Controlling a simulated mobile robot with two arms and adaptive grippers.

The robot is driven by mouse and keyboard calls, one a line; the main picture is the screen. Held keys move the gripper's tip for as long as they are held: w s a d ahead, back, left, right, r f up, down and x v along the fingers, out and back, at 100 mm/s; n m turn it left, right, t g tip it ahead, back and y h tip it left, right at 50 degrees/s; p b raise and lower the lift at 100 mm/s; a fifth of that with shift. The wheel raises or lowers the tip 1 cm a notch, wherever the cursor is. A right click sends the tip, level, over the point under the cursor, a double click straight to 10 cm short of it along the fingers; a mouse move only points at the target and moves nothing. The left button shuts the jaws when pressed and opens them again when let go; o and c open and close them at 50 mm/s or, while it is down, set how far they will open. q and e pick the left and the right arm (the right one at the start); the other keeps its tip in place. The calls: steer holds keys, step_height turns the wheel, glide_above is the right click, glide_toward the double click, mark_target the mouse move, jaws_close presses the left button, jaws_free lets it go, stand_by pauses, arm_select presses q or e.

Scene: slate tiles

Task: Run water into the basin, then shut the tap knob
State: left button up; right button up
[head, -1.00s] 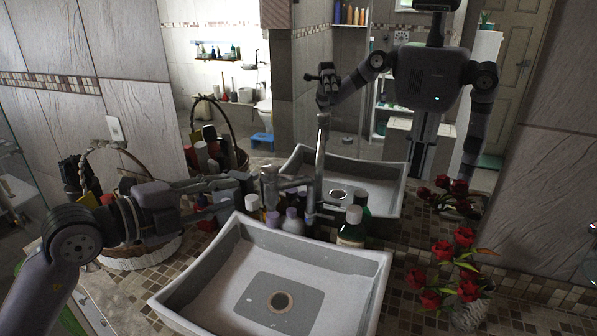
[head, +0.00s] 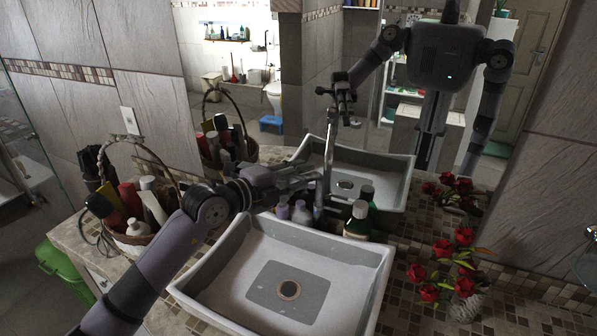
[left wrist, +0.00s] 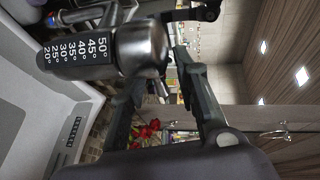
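The basin (head: 215,290) is a pale grey rectangular bowl with a round drain; I see no water in it. The tap (head: 328,160) stands behind it as a tall metal post, its lower body partly hidden by my left gripper (head: 305,178). In the left wrist view the tap knob (left wrist: 145,48) is a metal cylinder end beside a dark band with temperature numbers. My left gripper (left wrist: 160,75) has its fingers apart there, with their tips just beside the knob; contact is unclear. No water stream shows. My right gripper is not directly visible.
Several bottles (head: 357,222) stand between basin and mirror. A wicker basket (head: 130,240) of toiletries is at the left, near my left arm. Red flowers (head: 463,238) in a vase stand at the right. The mirror reflects me and the room.

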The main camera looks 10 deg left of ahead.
stand_by(0.3)
arm_select(q)
steer(key=shift+d, duration=0.1)
jaws_close()
steer(key=shift+f, duration=0.1)
